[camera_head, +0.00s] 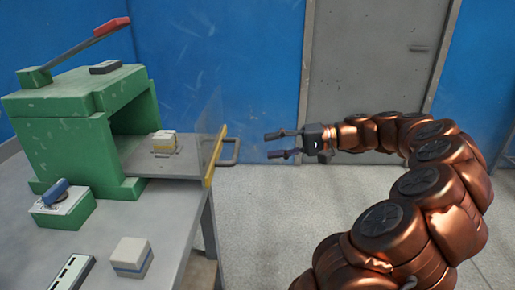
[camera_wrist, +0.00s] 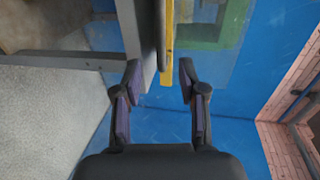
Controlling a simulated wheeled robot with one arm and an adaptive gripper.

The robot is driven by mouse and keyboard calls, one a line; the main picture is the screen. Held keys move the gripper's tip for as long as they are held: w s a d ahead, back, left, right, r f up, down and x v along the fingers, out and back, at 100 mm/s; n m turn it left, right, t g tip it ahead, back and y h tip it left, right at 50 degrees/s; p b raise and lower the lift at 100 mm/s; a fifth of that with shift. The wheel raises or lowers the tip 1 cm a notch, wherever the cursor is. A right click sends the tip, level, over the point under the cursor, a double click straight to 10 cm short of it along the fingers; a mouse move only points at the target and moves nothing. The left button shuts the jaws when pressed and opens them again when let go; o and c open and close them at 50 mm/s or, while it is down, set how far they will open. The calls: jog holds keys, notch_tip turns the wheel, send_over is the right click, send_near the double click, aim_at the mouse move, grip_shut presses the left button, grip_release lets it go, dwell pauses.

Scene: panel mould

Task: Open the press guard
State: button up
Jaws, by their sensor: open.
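The green press (camera_head: 75,115) stands on the bench, with its opening facing right. Its guard is a clear upright panel with a yellow edge (camera_head: 214,155), standing in front of that opening. A grey loop handle (camera_head: 229,151) sticks out from the guard's right side. My gripper (camera_head: 268,145) is open and empty, to the right of the handle and apart from it. In the wrist view my gripper (camera_wrist: 159,75) points toward the guard's yellow edge (camera_wrist: 168,42). The dark handle bar (camera_wrist: 160,30) lies ahead, roughly between the fingertips; contact is not visible.
A control box with a blue switch (camera_head: 62,207), a white and blue block (camera_head: 132,258) and a slotted piece (camera_head: 70,275) lie on the bench (camera_head: 165,225). Floor right of the bench is clear.

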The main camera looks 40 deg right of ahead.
jog(key=shift+v, duration=0.85)
